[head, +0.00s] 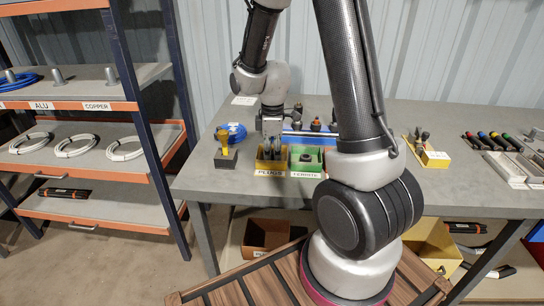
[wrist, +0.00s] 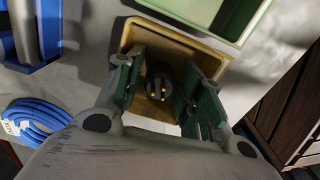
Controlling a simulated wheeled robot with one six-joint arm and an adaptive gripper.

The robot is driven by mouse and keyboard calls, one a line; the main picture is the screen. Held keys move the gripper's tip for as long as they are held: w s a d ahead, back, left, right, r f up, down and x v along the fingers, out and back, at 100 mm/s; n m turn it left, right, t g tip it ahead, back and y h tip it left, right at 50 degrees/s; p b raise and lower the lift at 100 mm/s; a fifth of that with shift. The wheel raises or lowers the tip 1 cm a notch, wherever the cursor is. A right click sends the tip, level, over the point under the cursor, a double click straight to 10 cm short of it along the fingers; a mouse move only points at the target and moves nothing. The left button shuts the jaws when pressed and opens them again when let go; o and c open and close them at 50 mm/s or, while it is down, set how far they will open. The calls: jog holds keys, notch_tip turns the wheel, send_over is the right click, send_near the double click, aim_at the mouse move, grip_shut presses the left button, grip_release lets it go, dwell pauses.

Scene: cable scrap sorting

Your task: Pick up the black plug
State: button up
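The black plug (wrist: 158,88), with several brass-coloured pins, shows in the wrist view inside a yellow bin (wrist: 150,32). My gripper (wrist: 162,84) points down at the bin with its two green-padded fingers apart, one on each side of the plug. I see no clear contact between the pads and the plug. In the head view my gripper (head: 272,146) is over the yellow bin labelled PLUGS (head: 269,167) on the grey workbench (head: 205,182). The plug cannot be made out in the head view.
A green bin labelled FERRITE (head: 305,168) stands right beside the yellow bin. A shelf rack (head: 90,155) stands left of the bench.

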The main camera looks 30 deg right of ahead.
jog(key=c, duration=0.7)
